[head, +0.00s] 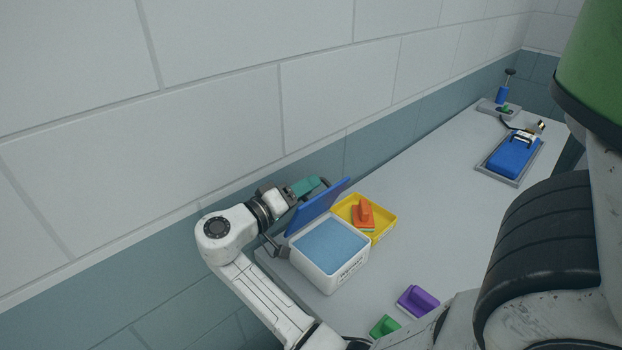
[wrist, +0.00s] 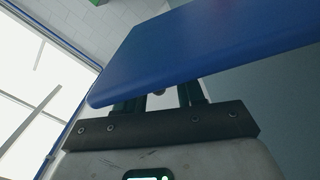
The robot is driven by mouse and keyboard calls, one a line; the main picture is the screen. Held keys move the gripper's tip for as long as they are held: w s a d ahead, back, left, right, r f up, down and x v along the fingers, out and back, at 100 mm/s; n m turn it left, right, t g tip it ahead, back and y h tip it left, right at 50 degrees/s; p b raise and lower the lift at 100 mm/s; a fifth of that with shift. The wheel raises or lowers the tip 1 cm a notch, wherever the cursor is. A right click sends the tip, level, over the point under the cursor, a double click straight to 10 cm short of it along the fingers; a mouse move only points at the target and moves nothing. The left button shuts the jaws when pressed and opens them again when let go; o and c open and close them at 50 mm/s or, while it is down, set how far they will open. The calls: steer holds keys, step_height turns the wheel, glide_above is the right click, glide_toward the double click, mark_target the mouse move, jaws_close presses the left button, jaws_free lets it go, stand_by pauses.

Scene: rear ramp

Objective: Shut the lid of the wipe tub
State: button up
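The wipe tub (head: 330,272) is a white box with blue wipes inside, standing on the near left end of the grey table. Its blue lid (head: 318,207) is open, tilted up and back from the tub's far left edge. My gripper (head: 312,187) is at the lid's upper edge, on the wall side. In the wrist view the lid (wrist: 200,45) crosses close in front of my gripper (wrist: 160,100) and hides its fingertips. The finger bases stand apart, but I cannot tell whether the tips meet or touch the lid.
A yellow tray (head: 384,222) with an orange-handled block (head: 363,213) stands beside the tub. A purple block (head: 417,300) and a green block (head: 384,326) lie nearer. A blue pad in a grey tray (head: 513,153) is far right. The table middle is clear; the wall is close behind.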

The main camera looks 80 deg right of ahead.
steer(key=shift+x, duration=1)
steer(key=c, duration=0.7)
steer(key=shift+f, duration=0.1)
jaws_close()
